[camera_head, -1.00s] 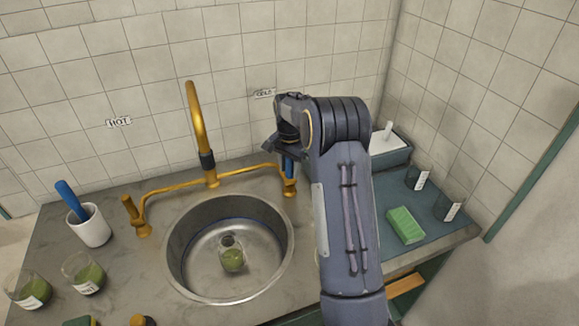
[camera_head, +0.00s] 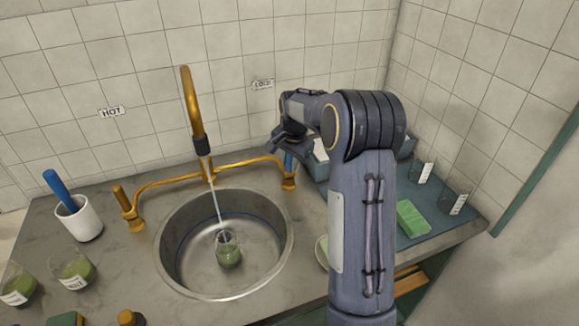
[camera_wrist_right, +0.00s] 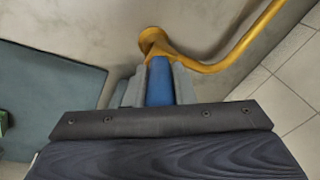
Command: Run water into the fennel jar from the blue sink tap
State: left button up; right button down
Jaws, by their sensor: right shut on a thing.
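The fennel jar (camera_head: 229,256), a small glass with green contents, stands upright in the round steel sink (camera_head: 172,272). Its label is not readable. A thin stream of water (camera_head: 216,205) runs from the brass spout (camera_head: 190,100) down to the jar's mouth. My right gripper (camera_head: 286,158) is at the tap on the right, under the COLD sign (camera_head: 263,84). In the right wrist view my right gripper (camera_wrist_right: 160,88) is shut on the blue tap handle (camera_wrist_right: 160,82). My left gripper is not in view.
Two jars of green matter (camera_head: 76,272) (camera_head: 18,286) stand on the counter at left, near a white mortar (camera_head: 80,222) with a blue pestle. The HOT sign (camera_head: 111,112) is above the left tap (camera_head: 128,208).

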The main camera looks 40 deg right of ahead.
jog(key=c, duration=1.2)
grip_release()
jog(key=shift+c, duration=0.2)
jog(key=shift+v, duration=3.95)
